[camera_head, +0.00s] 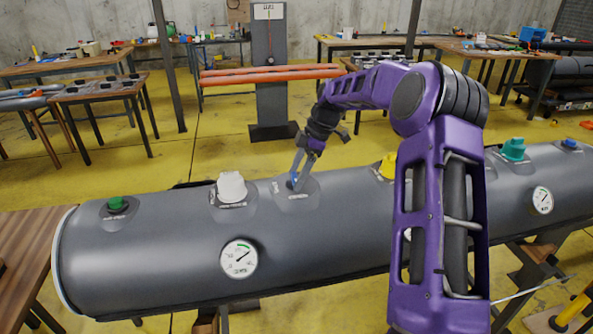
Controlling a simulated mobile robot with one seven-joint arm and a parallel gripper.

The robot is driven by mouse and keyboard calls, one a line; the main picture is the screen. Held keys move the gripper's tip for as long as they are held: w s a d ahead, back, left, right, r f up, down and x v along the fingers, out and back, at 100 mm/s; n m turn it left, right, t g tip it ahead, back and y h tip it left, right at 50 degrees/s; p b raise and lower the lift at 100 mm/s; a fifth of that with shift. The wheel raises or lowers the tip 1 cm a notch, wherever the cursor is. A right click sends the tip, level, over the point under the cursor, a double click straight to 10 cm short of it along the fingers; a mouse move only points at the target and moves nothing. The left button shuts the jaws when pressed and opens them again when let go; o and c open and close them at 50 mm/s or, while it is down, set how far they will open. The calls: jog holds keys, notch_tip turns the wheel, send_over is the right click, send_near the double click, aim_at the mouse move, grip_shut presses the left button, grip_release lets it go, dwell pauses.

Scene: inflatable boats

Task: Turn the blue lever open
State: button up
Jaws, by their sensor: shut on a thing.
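The blue lever (292,182) is on top of the grey inflatable tube (160,260), on a round grey patch just right of the white valve cap. My gripper (295,176) reaches down to it from above, with its fingers around the lever. The gripper is shut on the lever, and the fingers hide part of it. The lever looks small here, and I cannot tell its exact angle.
A white cap (231,187), a green cap (116,203), a yellow cap (389,167) and a teal cap (513,149) stand along the tube. Pressure gauges (239,258) sit on its front. My purple arm covers part of the tube. Tables stand behind.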

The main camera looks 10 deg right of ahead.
jog(key=shift+n, duration=0.3)
dwell(0.4)
jog(key=o, duration=1.2)
jog(key=shift+o, duration=0.2)
jog(key=shift+d+r, duration=0.1)
jog(key=v, duration=1.7)
jog(key=shift+w, duration=0.2)
jog(key=shift+w, duration=0.1)
